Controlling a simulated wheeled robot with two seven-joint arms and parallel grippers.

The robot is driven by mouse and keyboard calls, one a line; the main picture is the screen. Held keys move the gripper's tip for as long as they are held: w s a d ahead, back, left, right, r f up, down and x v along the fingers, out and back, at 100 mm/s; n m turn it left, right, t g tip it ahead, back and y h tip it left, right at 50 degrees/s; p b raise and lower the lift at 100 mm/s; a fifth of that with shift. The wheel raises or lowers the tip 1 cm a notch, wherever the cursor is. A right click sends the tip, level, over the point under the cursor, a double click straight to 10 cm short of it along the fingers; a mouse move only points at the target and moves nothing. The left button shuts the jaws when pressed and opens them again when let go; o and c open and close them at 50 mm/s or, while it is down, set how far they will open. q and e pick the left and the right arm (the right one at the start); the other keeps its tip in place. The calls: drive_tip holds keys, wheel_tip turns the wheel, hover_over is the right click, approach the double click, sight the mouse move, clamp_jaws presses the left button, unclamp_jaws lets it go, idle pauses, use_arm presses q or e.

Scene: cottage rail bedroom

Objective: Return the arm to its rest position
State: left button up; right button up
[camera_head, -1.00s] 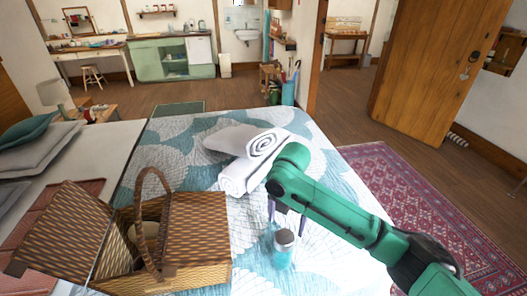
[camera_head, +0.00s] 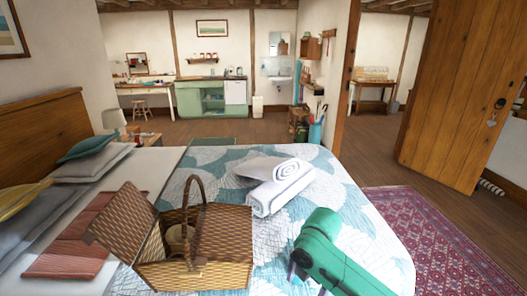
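My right arm (camera_head: 330,262) comes in at the lower right, over the front of the bed. The blue bottle with the grey cap is not visible now. My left arm and gripper are not in view.
An open wicker basket (camera_head: 225,240) with a tall handle stands on the bed, left of my arm. Rolled white towels (camera_head: 282,188) lie on the patterned quilt (camera_head: 335,190) beyond the arm. A red rug (camera_head: 440,235) lies to the right, near an open wooden door (camera_head: 455,95).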

drive_tip(key=s+a+f+m+t+y, duration=0.2)
drive_tip(key=s+f+m, duration=0.3)
drive_tip(key=m, duration=0.5)
drive_tip(key=s+d+f+m+t+h, duration=0.1)
drive_tip(key=s+d+m, duration=0.4)
drive_tip(key=d+m, duration=0.25)
drive_tip(key=s+d+f+m+h, duration=0.2)
drive_tip(key=s+d+m, duration=0.4)
drive_tip(key=d+m, duration=0.15)
drive_tip(key=s+f+n+g, duration=0.1)
drive_tip(key=s+f, duration=0.2)
drive_tip(key=f, duration=2.1)
drive_tip(key=s+d+f+g, duration=0.1)
drive_tip(key=s+d+f, duration=0.1)
drive_tip(key=s+f, duration=1)
drive_tip(key=s, duration=0.3)
drive_tip(key=shift+s+d+f, duration=0.3)
drive_tip(key=shift+s+d, duration=0.05)
